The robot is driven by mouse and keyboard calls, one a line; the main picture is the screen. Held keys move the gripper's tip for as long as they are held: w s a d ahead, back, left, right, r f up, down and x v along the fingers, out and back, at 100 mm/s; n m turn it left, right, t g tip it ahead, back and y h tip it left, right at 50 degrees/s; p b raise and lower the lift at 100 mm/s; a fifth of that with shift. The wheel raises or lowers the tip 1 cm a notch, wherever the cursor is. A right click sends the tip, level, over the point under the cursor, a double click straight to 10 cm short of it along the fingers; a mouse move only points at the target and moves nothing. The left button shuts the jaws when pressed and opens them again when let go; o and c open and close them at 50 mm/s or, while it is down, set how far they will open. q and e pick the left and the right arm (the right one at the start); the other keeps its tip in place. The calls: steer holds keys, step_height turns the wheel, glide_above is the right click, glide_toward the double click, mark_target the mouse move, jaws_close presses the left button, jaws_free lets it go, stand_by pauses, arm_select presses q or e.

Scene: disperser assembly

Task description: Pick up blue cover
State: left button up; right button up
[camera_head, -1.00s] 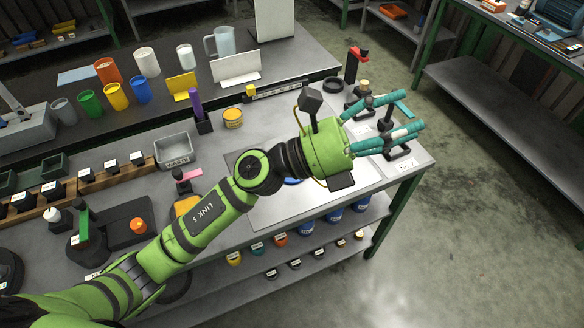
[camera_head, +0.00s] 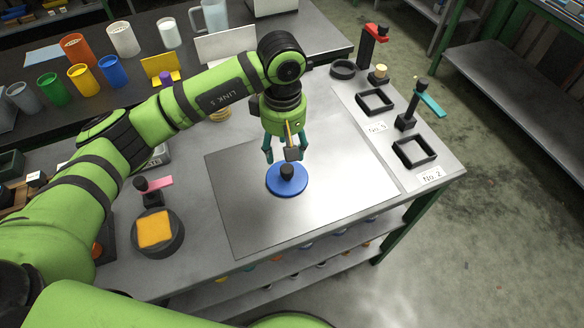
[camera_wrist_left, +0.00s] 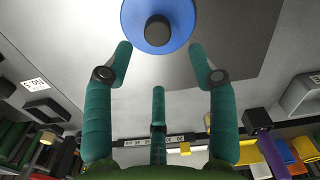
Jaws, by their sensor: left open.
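The blue cover (camera_head: 287,187) is a flat round blue disc with a black knob (camera_head: 287,171) in its middle. It lies on the pale plate (camera_head: 235,212) on the bench. My left gripper (camera_head: 286,156) is open and empty, its teal fingers pointing down at the far side of the knob, spread wider than the knob. In the left wrist view the blue cover (camera_wrist_left: 182,22) is cut off by the top edge, and the knob lies beyond the fingertips (camera_wrist_left: 160,50). I cannot tell the exact height of the fingertips. My right gripper is not in view.
Square black frames (camera_head: 415,151) and upright black and red stands (camera_head: 372,47) stand along the bench's right side. An orange-topped round dish (camera_head: 155,230) is at the left. Coloured cups (camera_head: 85,80) and a yellow holder stand behind. The plate around the cover is clear.

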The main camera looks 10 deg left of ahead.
mark_target(287, 168)
arm_select(q)
steer(key=shift+s, duration=0.45)
steer(key=shift+s+f+p, duration=0.25)
steer(key=shift+p, duration=0.2)
steer(key=f+p, duration=0.1)
steer(key=f, duration=0.1)
steer(key=f+p, duration=0.1)
steer(key=f, duration=0.2)
steer(key=shift+d+f+p, duration=0.35)
steer(key=shift+p, duration=0.05)
steer(key=shift+f, duration=0.25)
steer(key=shift+w+f, duration=0.1)
steer(key=shift+f, duration=0.05)
jaws_close()
